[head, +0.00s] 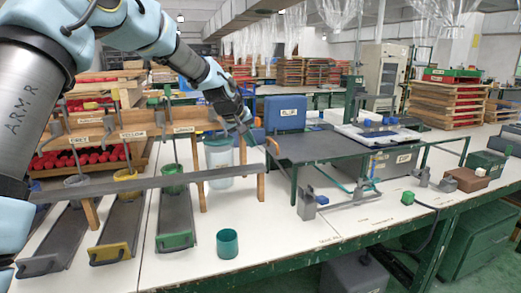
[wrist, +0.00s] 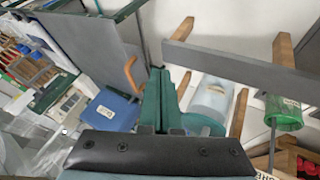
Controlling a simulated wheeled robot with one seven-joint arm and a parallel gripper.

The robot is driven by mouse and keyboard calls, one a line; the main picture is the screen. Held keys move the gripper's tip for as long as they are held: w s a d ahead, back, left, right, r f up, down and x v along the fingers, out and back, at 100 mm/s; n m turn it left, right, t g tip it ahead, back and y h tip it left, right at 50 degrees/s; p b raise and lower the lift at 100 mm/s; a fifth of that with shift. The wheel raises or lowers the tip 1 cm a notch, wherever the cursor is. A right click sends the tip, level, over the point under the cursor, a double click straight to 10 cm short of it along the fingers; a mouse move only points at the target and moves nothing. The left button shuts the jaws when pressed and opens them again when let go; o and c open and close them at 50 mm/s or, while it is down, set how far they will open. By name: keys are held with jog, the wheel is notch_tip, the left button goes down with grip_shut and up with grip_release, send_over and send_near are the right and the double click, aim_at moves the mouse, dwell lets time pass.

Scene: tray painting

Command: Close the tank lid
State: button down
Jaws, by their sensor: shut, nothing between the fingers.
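My gripper (head: 247,132) is shut and empty, and its green fingers also show in the wrist view (wrist: 158,85). It hangs just right of and above a clear, pale cylindrical tank (head: 219,168) behind the grey rail. In the wrist view the tank (wrist: 210,97) lies right of the fingers, with a teal round piece (wrist: 202,125) at its near end. This looks like its lid or rim; I cannot tell whether it is closed. My fingers partly overlap it in the picture, and contact is unclear.
A long grey rail (head: 150,182) on wooden posts crosses in front of the tank. A dark raised panel (head: 310,147) and a blue labelled box (head: 285,113) stand to the right. A teal cup (head: 227,243) stands on the white table near the front. Green, yellow and grey trays lie left.

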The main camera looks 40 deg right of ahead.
jog(key=d+f+p, duration=0.5)
jog(key=d+f, duration=0.2)
jog(key=d, duration=0.2)
jog(key=shift+w+f, duration=0.2)
jog(key=shift+f, duration=0.1)
